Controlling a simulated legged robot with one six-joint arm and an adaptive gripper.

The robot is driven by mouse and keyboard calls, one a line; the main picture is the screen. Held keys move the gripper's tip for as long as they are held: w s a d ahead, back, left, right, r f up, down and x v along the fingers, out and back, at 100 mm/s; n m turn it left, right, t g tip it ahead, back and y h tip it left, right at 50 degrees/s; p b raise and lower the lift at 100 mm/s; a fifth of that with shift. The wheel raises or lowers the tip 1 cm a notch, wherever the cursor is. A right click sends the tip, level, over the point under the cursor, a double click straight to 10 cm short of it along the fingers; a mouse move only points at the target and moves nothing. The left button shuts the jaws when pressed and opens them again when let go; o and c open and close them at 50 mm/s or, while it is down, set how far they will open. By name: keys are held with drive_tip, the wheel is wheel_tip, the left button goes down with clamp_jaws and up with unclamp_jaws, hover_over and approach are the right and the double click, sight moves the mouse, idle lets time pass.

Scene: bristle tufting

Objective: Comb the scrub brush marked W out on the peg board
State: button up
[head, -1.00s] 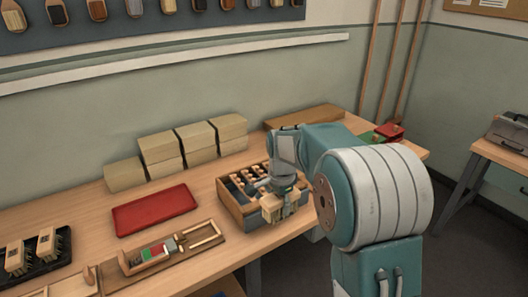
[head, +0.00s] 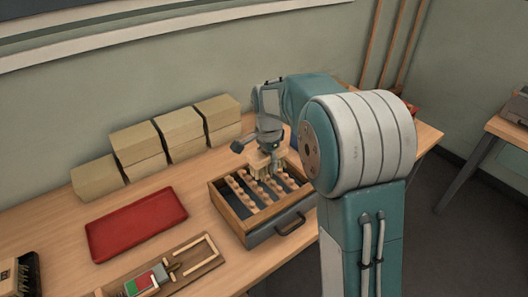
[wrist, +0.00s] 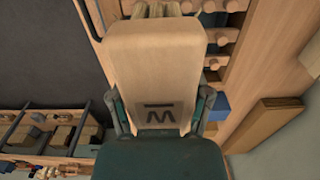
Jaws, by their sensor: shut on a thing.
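My gripper (head: 267,148) is shut on a pale wooden scrub brush (head: 259,162), bristles downward, over the rear part of the peg board (head: 240,229). The peg board is a wooden box with rows of pale pegs and a dark front with a handle. In the wrist view the fingers grip both sides of the brush block (wrist: 155,65). Its mark shows as a W shape with a bar above it; turned round, it would read as an underlined M. The bristles (wrist: 155,9) are at the top edge, close to the pegs (wrist: 218,35). I cannot tell whether they touch.
A red tray (head: 136,224) lies left of the peg board. A wooden fixture (head: 185,268) with red and green patches lies in front of it. Pale blocks (head: 140,150) stand along the wall. A dark holder with brushes (head: 20,275) is at the left edge.

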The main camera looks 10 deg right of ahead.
drive_tip(key=shift+d+f, duration=0.2)
drive_tip(key=shift+f, duration=0.15)
drive_tip(key=shift+s+f, duration=0.1)
drive_tip(key=shift+f, duration=2.85)
drive_tip(key=shift+f, duration=0.45)
